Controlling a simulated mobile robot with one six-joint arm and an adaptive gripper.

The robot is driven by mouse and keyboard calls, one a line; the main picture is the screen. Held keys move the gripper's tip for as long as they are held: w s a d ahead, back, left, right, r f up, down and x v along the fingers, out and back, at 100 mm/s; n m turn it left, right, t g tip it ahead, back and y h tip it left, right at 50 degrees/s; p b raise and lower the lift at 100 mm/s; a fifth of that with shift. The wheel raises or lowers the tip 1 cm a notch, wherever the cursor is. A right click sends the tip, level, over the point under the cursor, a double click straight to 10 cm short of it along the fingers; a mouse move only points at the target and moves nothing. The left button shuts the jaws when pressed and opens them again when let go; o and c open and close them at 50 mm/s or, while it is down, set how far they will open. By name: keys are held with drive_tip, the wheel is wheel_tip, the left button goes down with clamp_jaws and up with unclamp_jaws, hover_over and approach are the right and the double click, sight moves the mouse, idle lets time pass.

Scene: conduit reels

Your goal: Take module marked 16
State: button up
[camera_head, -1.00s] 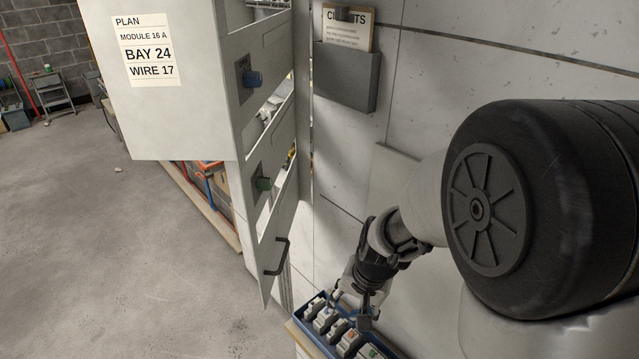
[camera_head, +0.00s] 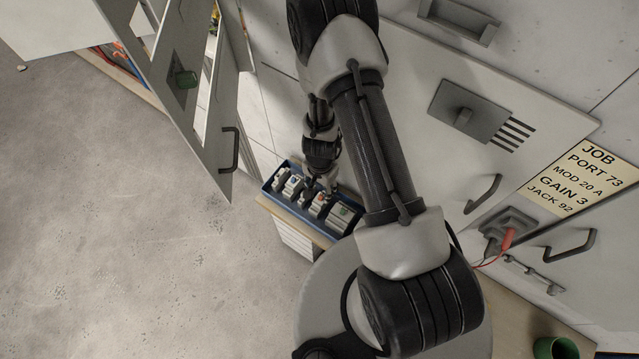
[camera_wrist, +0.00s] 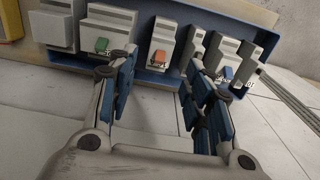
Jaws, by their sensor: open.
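Several light-grey modules stand in a row in a blue tray (camera_head: 264,190); the tray also shows in the wrist view (camera_wrist: 153,75). One has an orange part (camera_wrist: 162,45), one a green part (camera_wrist: 105,32), and one a blue part (camera_wrist: 226,62). I cannot read a 16 on any of them. My gripper (camera_wrist: 158,78) is open and empty. Its fingers point at the row, with the orange-part module in line with the gap between them. Whether a finger touches a module, I cannot tell. In the head view my gripper (camera_head: 325,183) is over the tray and partly hides the modules.
An open cabinet door with a handle (camera_head: 230,150) stands left of the tray. A panel with a grey plate (camera_head: 470,112) and a JOB card (camera_head: 580,178) is at right. A green cup (camera_head: 555,348) stands at lower right.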

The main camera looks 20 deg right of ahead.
sight(320, 198)
drive_tip(key=shift+w+f+b, duration=0.1)
drive_tip(key=shift+f+b, duration=3.75)
drive_tip(key=shift+f, duration=0.25)
drive_tip(key=shift+c, duration=0.3)
clamp_jaws()
drive_tip(key=shift+r+p, duration=1.05)
drive_tip(key=shift+r, duration=0.05)
drive_tip(key=shift+r+p, duration=2.95)
drive_tip(key=shift+p, duration=0.05)
